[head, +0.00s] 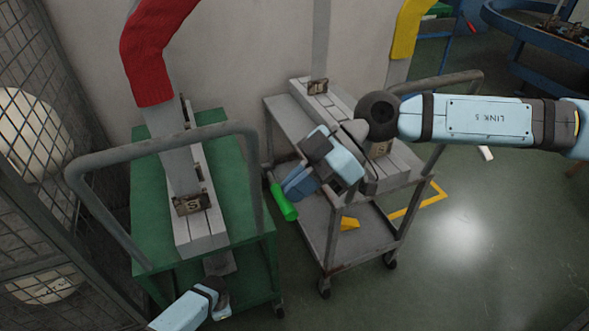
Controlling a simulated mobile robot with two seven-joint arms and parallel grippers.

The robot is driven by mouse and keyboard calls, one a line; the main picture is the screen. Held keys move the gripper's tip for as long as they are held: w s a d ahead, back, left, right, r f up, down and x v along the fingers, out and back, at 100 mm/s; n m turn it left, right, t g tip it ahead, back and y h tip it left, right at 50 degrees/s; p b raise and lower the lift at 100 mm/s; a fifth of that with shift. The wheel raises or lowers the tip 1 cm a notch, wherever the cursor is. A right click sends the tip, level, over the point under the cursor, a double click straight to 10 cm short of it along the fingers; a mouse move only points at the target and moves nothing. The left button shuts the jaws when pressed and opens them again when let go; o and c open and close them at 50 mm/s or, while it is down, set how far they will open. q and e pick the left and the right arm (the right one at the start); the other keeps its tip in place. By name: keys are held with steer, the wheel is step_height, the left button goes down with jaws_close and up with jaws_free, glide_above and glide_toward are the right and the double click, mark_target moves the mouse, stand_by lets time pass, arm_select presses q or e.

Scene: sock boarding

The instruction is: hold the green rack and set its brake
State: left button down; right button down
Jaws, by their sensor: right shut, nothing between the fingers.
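The green rack (236,158) is a green cart at the left with a grey tubular handle (165,146). A bright green cylindrical grip (284,204) shows between this rack and the grey cart; what it is fixed to is hidden. My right gripper (293,190) is shut and empty, just above the green grip; I cannot tell whether they touch. My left gripper (219,290) is at the bottom edge, low by the rack's near side. Its fingers are not clear, so I cannot tell whether it is open or what it touches.
A grey cart (283,112) stands right of the rack, under my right arm. A red sock (154,55) covers a board on the rack; a yellow sock (408,28) is behind the grey cart. A mesh cage (45,130) borders the left. Floor at the lower right is clear.

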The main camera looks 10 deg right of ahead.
steer(key=shift+s+f+n+t+y, duration=0.15)
steer(key=shift+f+n+t, duration=0.25)
steer(key=shift+f, duration=0.55)
steer(key=shift+s+f+n+t+y, duration=0.15)
steer(key=shift+f+n+t, duration=0.25)
steer(key=shift+f, duration=0.55)
steer(key=shift+f+n+t+y, duration=0.2)
steer(key=shift+f+n+t, duration=0.15)
steer(key=shift+f, duration=0.6)
steer(key=shift+d+f, duration=0.1)
steer(key=shift+f, duration=0.1)
step_height(320, 180, up, 10)
steer(key=shift+r, duration=0.2)
arm_select(q)
steer(key=c, duration=1.2)
jaws_free()
